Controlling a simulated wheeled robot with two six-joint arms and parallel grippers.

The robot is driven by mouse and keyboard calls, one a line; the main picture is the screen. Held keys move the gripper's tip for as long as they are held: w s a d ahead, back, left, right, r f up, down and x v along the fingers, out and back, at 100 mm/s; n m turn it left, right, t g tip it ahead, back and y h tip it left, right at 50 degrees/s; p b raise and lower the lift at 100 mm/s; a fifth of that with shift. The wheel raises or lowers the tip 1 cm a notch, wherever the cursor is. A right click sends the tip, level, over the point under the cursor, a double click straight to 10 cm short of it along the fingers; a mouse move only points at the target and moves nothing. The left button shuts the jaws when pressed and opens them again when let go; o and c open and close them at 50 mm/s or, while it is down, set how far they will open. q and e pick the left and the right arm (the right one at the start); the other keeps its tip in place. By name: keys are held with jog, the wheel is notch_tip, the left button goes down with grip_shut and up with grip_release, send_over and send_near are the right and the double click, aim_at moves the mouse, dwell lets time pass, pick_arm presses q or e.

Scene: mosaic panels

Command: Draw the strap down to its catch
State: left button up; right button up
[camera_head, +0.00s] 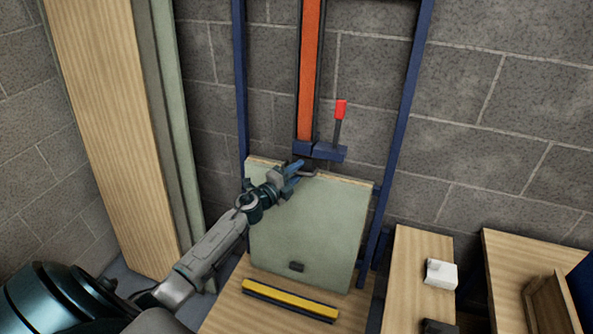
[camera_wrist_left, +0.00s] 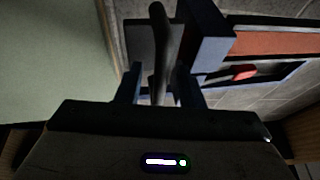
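The orange strap (camera_head: 311,70) runs straight down the wall in a dark channel, ending at a dark blue block (camera_head: 327,151) just above the green panel. Its orange face also shows in the wrist view (camera_wrist_left: 270,43). A thin dark bar handle (camera_head: 309,173) hangs below the block, at the panel's top edge. My left gripper (camera_head: 297,175) is at this handle. In the wrist view, the dark bar (camera_wrist_left: 158,45) stands between the two spread fingers (camera_wrist_left: 158,92), with gaps visible. A small dark block (camera_head: 296,267), possibly the catch, sits low on the panel. My right gripper is out of view.
The green panel (camera_head: 312,225) leans between blue uprights (camera_head: 403,110). A yellow bar (camera_head: 290,300) lies before it. A red-topped lever (camera_head: 340,110) rises from the blue block. Wooden boards (camera_head: 415,265) and a white block (camera_head: 441,274) are at right; a tall board (camera_head: 110,120) stands left.

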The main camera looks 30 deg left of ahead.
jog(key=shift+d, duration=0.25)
pick_arm(q)
jog(key=shift+c, duration=0.8)
grip_shut()
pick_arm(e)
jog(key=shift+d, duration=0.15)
pick_arm(q)
jog(key=shift+f, duration=0.1)
